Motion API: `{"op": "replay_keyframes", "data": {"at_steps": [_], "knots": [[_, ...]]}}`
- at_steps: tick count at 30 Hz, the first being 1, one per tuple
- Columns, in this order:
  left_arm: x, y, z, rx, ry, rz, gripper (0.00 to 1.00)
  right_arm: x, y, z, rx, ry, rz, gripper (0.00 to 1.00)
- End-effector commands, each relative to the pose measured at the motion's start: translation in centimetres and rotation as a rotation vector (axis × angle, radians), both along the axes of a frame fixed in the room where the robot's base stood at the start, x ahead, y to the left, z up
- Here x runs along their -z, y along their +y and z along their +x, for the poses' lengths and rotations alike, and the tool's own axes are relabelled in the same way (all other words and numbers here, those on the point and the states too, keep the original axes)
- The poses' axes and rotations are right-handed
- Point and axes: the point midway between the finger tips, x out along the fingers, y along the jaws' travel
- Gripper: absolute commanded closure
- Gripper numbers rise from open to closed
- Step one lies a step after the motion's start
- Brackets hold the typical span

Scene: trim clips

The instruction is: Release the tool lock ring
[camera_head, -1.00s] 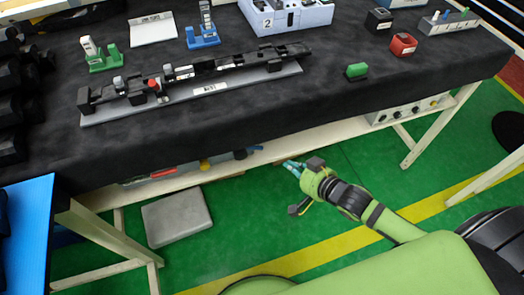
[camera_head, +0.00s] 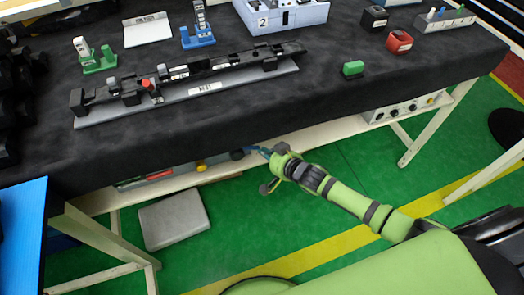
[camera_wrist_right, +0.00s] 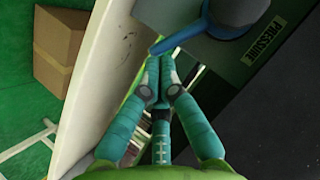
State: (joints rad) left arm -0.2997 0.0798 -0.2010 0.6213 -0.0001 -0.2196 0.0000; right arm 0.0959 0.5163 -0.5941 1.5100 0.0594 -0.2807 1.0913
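My right gripper (camera_head: 264,151) is low at the front edge of the workbench, beside the lower shelf. In the right wrist view its teal fingers (camera_wrist_right: 159,65) lie side by side, tips together. Just beyond the tips is a blue round part with a thin lever (camera_wrist_right: 185,36), on a grey unit labelled PRESSURE (camera_wrist_right: 262,40). The lever's end is very close to the fingertips; I cannot tell whether they touch. In the head view a dark blue knob (camera_head: 237,155) is left of the gripper. No part is clearly identifiable as the tool lock ring. My left gripper is not in view.
A grey slab (camera_head: 173,218) lies below.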

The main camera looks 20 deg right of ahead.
Motion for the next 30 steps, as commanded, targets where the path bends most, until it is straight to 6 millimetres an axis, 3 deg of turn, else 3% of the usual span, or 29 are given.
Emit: {"op": "replay_keyframes", "data": {"at_steps": [8,30], "knots": [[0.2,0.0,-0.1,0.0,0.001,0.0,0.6,0.9,0.6,1.7,0.001,-0.001,0.001,1.0],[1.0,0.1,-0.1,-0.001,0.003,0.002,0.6,1.5,0.8,1.6,0.0,0.001,0.062,1.0]]}}
